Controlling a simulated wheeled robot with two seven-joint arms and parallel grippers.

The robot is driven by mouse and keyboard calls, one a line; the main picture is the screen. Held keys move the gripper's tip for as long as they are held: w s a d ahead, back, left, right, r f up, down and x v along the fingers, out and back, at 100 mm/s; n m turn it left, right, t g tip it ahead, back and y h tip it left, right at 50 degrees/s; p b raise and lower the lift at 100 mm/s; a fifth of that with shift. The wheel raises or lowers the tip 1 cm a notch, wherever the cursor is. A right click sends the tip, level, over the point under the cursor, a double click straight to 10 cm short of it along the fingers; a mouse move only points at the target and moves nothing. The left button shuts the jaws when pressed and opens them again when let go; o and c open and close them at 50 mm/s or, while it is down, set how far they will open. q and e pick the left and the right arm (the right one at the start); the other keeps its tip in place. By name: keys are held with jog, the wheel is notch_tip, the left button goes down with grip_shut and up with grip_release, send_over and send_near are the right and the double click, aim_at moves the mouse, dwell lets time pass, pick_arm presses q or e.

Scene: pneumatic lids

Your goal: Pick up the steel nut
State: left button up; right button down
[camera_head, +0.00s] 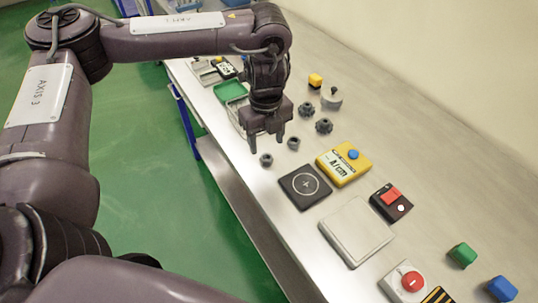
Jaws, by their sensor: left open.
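Several small dark grey nut-like pieces lie on the steel bench: one (266,160) just below my left gripper's fingertips, one (293,144) just right of them, and two larger knobbed ones (323,126) and (306,110) farther right. I cannot tell for sure which is the steel nut. My left gripper (267,146) points down, open and empty, with its fingers apart above the bench beside the two smaller pieces. My right gripper is not in view.
A black pad with a circle (305,186), a yellow meter (343,167), a grey plate (356,231) and a red-button box (404,282) stand nearer. A green tray (231,91) lies behind the gripper.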

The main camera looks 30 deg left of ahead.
aim_at(267, 158)
pick_arm(q)
notch_tip(267, 158, down, 4)
jog(key=shift+r, duration=0.25)
jog(key=shift+w+f+b, duration=0.15)
jog(key=shift+f+b, duration=0.3)
jog(key=shift+f, duration=0.95)
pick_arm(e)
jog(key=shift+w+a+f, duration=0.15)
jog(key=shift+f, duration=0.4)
pick_arm(q)
jog(key=c, duration=1.1)
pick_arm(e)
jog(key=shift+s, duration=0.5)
pick_arm(q)
jog(key=shift+r, duration=0.1)
